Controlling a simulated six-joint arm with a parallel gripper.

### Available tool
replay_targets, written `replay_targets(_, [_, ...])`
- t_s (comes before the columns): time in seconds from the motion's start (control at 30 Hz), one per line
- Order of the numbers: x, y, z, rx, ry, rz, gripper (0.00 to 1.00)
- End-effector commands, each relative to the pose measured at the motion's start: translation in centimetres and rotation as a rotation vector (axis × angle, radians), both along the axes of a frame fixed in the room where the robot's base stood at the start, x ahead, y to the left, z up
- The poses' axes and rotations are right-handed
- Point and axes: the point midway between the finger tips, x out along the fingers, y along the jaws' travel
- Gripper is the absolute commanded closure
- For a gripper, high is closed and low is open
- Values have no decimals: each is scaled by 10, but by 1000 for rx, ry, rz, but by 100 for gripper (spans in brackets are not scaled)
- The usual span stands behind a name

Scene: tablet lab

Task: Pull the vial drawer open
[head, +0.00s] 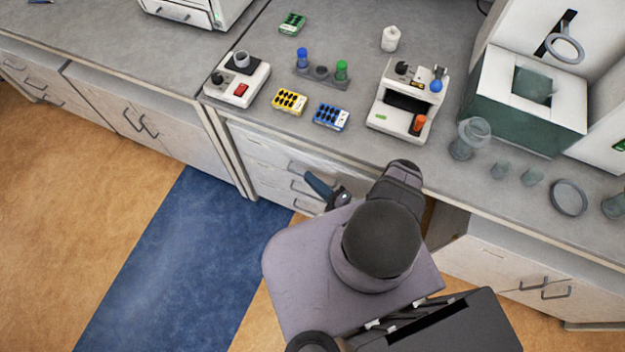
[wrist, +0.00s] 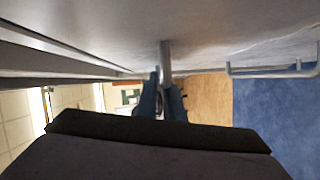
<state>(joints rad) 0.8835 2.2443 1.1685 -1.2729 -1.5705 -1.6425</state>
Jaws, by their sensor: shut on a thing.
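A stack of pale drawers (head: 262,160) with grey bar handles is under the bench. I cannot tell from any label which one is the vial drawer. My gripper (head: 312,179) is at the upper handle (head: 296,167), with its blue fingers against the drawer front. In the wrist view, the fingers (wrist: 162,85) are closed around a grey handle bar (wrist: 166,55) that stands out from a pale front. Another handle (wrist: 272,70) shows to the right, free. The drawer fronts look flush with the cabinet; my arm hides their right part.
On the bench (head: 370,45) stand a yellow vial rack (head: 289,101), a blue vial rack (head: 331,116), a white device (head: 408,104) and glassware (head: 470,138). A blue floor strip (head: 190,260) lies in front of the cabinets, and the floor there is clear.

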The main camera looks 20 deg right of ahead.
Motion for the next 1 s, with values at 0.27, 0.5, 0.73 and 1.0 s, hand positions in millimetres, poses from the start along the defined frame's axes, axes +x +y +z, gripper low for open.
replay_targets(0.27, [0, 0, 0, 1, -1, 1, 100])
replay_targets(0.5, [0, 0, 0, 1, -1, 1, 100])
replay_targets(0.73, [0, 0, 0, 1, -1, 1, 100])
replay_targets(1.0, [-21, 21, 0, 8, 5, 1, 100])
